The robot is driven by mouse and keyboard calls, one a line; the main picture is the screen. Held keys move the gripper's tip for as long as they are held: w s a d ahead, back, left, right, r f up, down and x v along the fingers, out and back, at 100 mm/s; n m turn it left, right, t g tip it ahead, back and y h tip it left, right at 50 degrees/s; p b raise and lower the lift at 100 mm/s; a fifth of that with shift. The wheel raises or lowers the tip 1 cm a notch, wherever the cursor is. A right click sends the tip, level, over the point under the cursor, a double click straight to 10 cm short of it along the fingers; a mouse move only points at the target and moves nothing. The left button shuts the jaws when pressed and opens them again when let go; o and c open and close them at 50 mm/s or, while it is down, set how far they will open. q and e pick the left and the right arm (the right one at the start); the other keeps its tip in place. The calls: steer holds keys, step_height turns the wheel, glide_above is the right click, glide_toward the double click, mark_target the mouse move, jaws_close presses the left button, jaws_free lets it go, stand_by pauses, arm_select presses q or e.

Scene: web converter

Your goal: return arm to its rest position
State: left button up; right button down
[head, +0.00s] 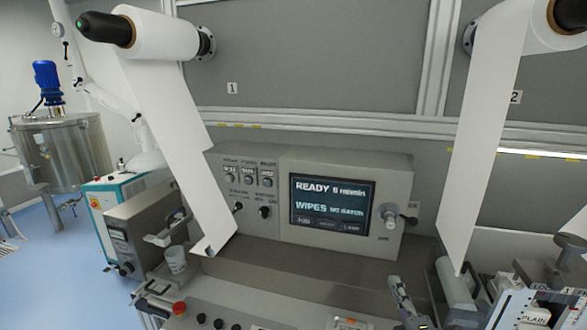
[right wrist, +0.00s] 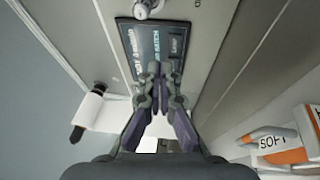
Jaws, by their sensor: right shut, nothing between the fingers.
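My right gripper (head: 397,286) shows at the bottom of the head view, right of centre, in front of the grey control panel (head: 232,217). In the right wrist view its dark fingers (right wrist: 160,72) are shut together with nothing between them. The lit screen (head: 331,205) reads READY and WIPES; in the right wrist view the screen (right wrist: 145,38) lies beyond the fingertips. My left gripper is not seen.
White webs hang from a left roll (head: 160,36) and a right roll (head: 540,25). A red button (head: 179,308) and black knobs sit at the front left. A steel tank (head: 62,150) stands far left. Labelled boxes (right wrist: 283,150) show at the right wrist view's lower right.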

steer(key=s+d+f+m+g+h, duration=0.55)
steer(key=s+f+m+g, duration=0.35)
steer(key=s+f+m, duration=0.4)
steer(key=s+a+f+m+g+y, duration=0.2)
steer(key=s+a+f+g, duration=0.15)
steer(key=s, duration=0.25)
steer(key=s+a+f+m+g+y, duration=0.2)
steer(key=s+m+g, duration=0.15)
steer(key=s, duration=0.25)
step_height(320, 180, down, 25)
steer(key=s+d+g, duration=0.2)
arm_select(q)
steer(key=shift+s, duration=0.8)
arm_select(e)
steer(key=s+d+f+g, duration=0.1)
steer(key=s+f, duration=1.6)
steer(key=s, duration=0.1)
steer(key=shift+s+d+f, duration=0.2)
steer(key=shift+s+f, duration=0.15)
steer(key=shift+s, duration=0.05)
